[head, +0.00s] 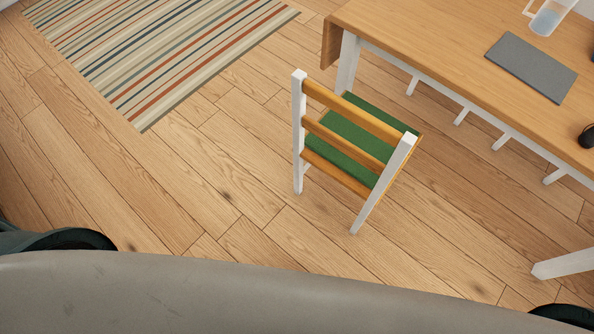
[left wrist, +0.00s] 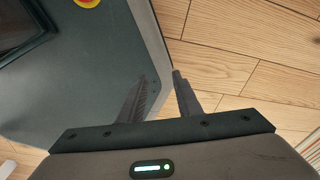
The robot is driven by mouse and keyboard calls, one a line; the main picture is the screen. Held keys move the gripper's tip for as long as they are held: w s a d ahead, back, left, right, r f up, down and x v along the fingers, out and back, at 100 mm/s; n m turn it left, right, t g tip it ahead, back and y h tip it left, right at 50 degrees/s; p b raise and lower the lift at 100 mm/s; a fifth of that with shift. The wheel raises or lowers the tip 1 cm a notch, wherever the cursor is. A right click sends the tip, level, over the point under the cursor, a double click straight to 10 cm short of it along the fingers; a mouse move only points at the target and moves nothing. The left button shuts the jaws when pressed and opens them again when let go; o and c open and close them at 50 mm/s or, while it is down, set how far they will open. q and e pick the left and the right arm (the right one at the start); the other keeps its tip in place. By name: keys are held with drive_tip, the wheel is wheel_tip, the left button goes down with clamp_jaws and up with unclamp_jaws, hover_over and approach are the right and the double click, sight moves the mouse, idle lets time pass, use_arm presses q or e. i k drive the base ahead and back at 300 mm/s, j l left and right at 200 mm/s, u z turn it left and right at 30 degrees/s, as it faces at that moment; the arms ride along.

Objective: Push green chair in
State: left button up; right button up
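The green chair (head: 352,143) stands upright on the wood floor in the middle of the head view. It has a green seat, white posts and orange-brown back slats, with its back towards me. Its seat faces the desk (head: 440,45), and the chair stands beside the desk's near side. My left gripper (left wrist: 160,76) shows only in the left wrist view, with its two dark fingers apart and nothing between them. My right gripper is not in view.
A striped rug (head: 150,45) lies at the upper left. On the desk are a grey mat (head: 531,66), a clear pitcher (head: 549,17) and a dark object (head: 587,136) at the right edge. White desk legs and bars stand beyond the chair. The floor between me and the chair is clear.

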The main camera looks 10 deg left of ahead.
sight(361, 147)
drive_tip(key=j, duration=1.75)
drive_tip(key=k, duration=0.05)
